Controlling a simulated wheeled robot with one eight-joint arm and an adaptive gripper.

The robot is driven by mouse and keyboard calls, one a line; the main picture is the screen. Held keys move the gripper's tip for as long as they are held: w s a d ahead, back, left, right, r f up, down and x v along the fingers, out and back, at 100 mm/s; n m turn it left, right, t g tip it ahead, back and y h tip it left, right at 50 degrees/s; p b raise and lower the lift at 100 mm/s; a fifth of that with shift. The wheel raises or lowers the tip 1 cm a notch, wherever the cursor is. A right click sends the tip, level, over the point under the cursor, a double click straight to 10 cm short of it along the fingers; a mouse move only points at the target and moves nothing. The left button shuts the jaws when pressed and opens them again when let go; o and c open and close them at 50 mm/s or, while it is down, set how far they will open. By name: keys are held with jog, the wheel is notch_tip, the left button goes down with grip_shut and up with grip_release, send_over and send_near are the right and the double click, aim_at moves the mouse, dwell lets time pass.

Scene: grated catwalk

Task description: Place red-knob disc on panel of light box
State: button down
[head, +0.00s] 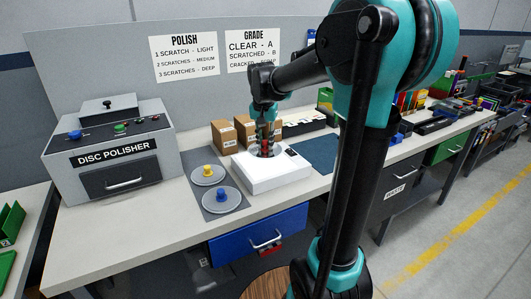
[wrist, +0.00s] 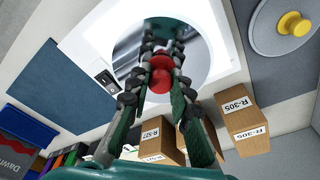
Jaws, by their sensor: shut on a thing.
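The light box (head: 277,181) is a low white box on the bench, with a small dark switch at its side in the wrist view (wrist: 105,79). My gripper (head: 265,147) points down over it. In the wrist view my gripper (wrist: 160,82) is shut on the red knob (wrist: 160,84) of a shiny round disc (wrist: 128,50). The disc lies within the outline of the box's white top and mirrors the fingers and knob. I cannot tell whether it touches the panel or hovers just above. The fingers hide part of the disc.
A yellow-knob disc (head: 208,176) and a blue-knob disc (head: 221,200) lie on a grey mat left of the box. Cardboard boxes (head: 224,137) stand behind it. A dark blue mat (head: 318,153) lies to its right. The disc polisher (head: 110,150) stands at the left.

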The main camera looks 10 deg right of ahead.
aim_at(265, 149)
jog(key=shift+f, duration=2.1)
jog(key=shift+f, duration=0.1)
jog(key=c, duration=1.4)
grip_release()
jog(key=shift+o, duration=0.2)
notch_tip(265, 149, up, 12)
jog(key=s, duration=0.1)
jog(key=shift+s+a, duration=0.35)
jog(key=shift+a, duration=0.1)
